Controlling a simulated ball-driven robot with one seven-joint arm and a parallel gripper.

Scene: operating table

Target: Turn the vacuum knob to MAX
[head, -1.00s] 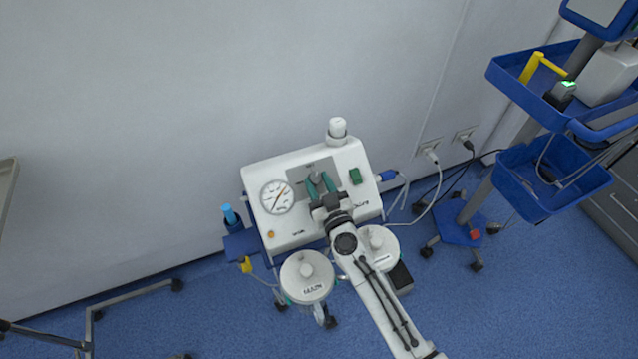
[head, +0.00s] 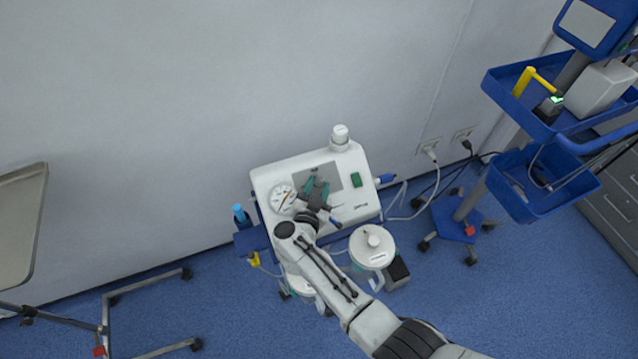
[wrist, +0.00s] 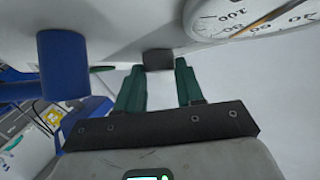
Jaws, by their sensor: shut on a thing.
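The white suction unit (head: 270,180) stands against the wall with a grey panel (head: 350,177) on its sloping front. My gripper (head: 317,187) with green fingers is at this panel, over the vacuum knob. In the wrist view the dark grey knob (wrist: 158,60) sits between the tips of my gripper (wrist: 159,72), which is shut on it. In the head view the gripper mostly hides the knob, and its setting and any MAX mark cannot be read.
A white-lidded canister (head: 372,243) stands in front of the unit; another is largely behind my arm. A blue trolley (head: 521,176) stands at right, a metal tray (head: 22,222) at left. Blue floor between is open.

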